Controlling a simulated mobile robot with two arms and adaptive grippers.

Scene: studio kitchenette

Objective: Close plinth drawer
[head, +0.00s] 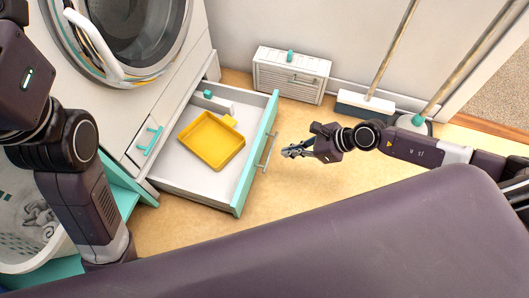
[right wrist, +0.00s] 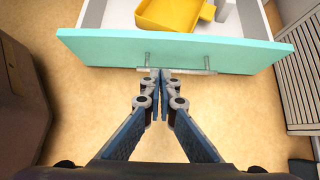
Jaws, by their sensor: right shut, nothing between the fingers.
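The plinth drawer (head: 240,172) stands pulled out under the washing machine, with a turquoise front and white sides. A yellow tray (head: 212,140) and small white items lie inside it. My right gripper (head: 284,152) is shut and empty, a little to the right of the drawer front. In the right wrist view the drawer front (right wrist: 100,46) spans the top, and my right gripper (right wrist: 160,72) has its fingertips at the metal bar handle (right wrist: 190,71); I cannot tell whether they touch. My left arm shows at the left in the head view, but its gripper is not visible.
A washing machine (head: 190,48) stands above the drawer. A laundry basket (head: 22,215) is at the lower left. A white slatted box (head: 290,75) stands by the wall, with a broom (head: 365,103) to its right.

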